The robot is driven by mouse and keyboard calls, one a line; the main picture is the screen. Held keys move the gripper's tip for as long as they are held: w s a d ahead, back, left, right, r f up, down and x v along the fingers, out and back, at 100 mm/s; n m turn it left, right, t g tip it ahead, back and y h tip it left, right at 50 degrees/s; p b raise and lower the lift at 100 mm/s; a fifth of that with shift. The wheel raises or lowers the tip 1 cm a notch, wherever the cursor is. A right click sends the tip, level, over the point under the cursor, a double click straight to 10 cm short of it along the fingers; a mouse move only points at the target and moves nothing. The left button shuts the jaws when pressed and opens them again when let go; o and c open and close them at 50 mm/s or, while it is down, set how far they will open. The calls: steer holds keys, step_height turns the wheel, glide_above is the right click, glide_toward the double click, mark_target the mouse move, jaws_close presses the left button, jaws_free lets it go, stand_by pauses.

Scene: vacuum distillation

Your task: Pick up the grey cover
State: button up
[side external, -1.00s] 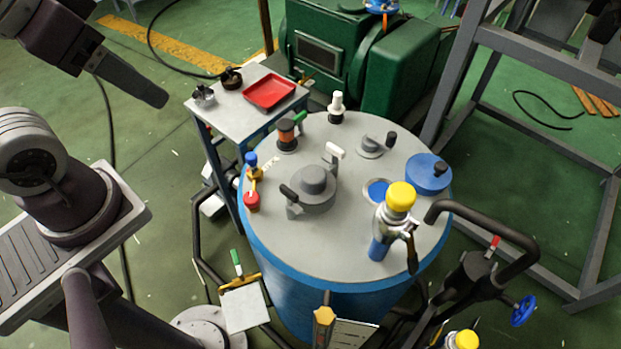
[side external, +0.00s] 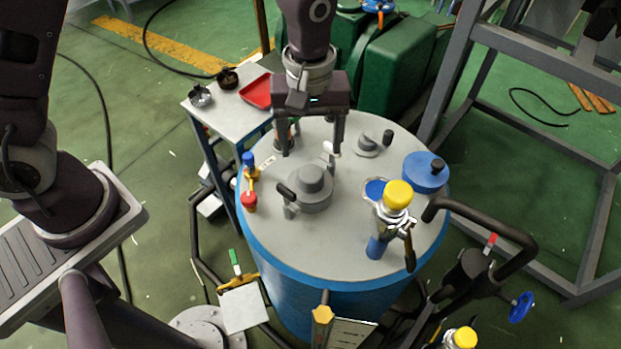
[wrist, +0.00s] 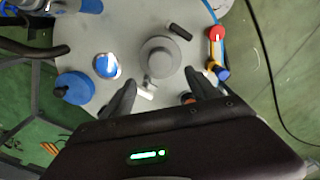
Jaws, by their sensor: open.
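A round grey stepped cover (side external: 312,180) sits in the middle of the tank's light-grey top. A black-handled clamp (side external: 286,192) is at its left and a white-handled clamp (side external: 330,152) at its far side. In the wrist view the cover (wrist: 160,57) lies just beyond my fingertips, roughly centred between them. A smaller flat grey disc (side external: 368,146) with a black-tipped handle sits farther back right. My gripper (side external: 311,150) points down, open and empty, over the rear of the tank top, behind the central cover. Its fingers (wrist: 160,79) show spread in the wrist view.
A blue lid (side external: 425,170), a blue-lined opening (side external: 377,188) and a yellow-capped fitting (side external: 397,197) stand at the right of the tank top. A red-and-blue valve (side external: 249,184) is at the left edge. A side table (side external: 212,117) holds a red tray (side external: 258,93).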

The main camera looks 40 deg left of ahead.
mark_target(310, 173)
steer(key=f, duration=0.8)
steer(key=shift+s+d, duration=0.25)
steer(key=shift+c, duration=0.4)
jaws_close()
